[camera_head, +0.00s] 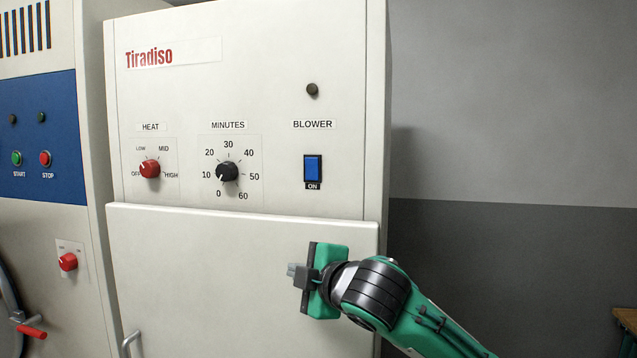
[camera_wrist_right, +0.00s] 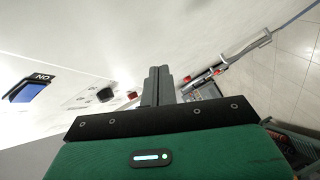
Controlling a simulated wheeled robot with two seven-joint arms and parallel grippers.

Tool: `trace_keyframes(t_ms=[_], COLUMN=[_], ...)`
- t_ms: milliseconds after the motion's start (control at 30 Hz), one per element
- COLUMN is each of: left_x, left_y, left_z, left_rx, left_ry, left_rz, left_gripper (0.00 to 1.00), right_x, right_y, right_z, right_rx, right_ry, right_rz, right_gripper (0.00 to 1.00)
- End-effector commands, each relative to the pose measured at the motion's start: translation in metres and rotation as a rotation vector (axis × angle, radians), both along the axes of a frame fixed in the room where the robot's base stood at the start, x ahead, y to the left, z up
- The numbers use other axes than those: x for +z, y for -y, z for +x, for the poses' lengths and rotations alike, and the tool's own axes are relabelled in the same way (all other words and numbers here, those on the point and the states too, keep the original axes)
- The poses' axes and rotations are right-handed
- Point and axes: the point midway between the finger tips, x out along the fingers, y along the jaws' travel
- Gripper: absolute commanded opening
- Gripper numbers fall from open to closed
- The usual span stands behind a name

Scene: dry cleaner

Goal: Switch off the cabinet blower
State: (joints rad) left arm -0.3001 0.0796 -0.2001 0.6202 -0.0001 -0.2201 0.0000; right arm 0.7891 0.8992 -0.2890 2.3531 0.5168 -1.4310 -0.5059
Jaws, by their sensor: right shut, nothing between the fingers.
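The cabinet (camera_head: 240,270) is cream, with a control panel across its upper part. The blower switch (camera_head: 313,168) is a blue rocker in a black frame under the BLOWER label, with an ON mark below it. It also shows at the left edge of the right wrist view (camera_wrist_right: 27,92). My right gripper (camera_head: 292,271) is shut and empty, in front of the cabinet door, below the switch and slightly left of it. Its shut fingers show in the right wrist view (camera_wrist_right: 157,85), apart from the switch. My left gripper is not in view.
A dark round lamp (camera_head: 312,89) sits above the BLOWER label. The red heat knob (camera_head: 150,168) and black minutes knob (camera_head: 227,172) are left of the switch. A blue-panelled machine (camera_head: 40,130) stands at left. The space right of the cabinet is clear up to the grey wall.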

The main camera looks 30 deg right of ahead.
Motion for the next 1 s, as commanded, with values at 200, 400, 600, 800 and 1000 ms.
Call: trace_keyframes(t_ms=[200,400,600,800,1000], left_x=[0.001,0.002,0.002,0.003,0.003], left_y=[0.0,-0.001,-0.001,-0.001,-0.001], left_z=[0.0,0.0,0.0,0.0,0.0], left_rx=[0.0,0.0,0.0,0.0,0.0], left_ry=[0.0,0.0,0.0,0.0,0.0], left_rz=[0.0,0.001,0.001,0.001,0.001], left_gripper=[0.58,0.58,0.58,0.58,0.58], right_x=[0.078,0.129,0.156,0.165,0.165], right_y=[0.009,0.017,0.023,0.024,0.024], right_z=[-0.04,-0.081,-0.11,-0.121,-0.121], right_rx=[-0.004,-0.028,-0.054,-0.063,-0.064], right_ry=[0.127,0.217,0.268,0.286,0.285], right_rz=[-0.163,-0.296,-0.384,-0.414,-0.415], right_gripper=[0.0,0.0,0.0,0.0,0.0])
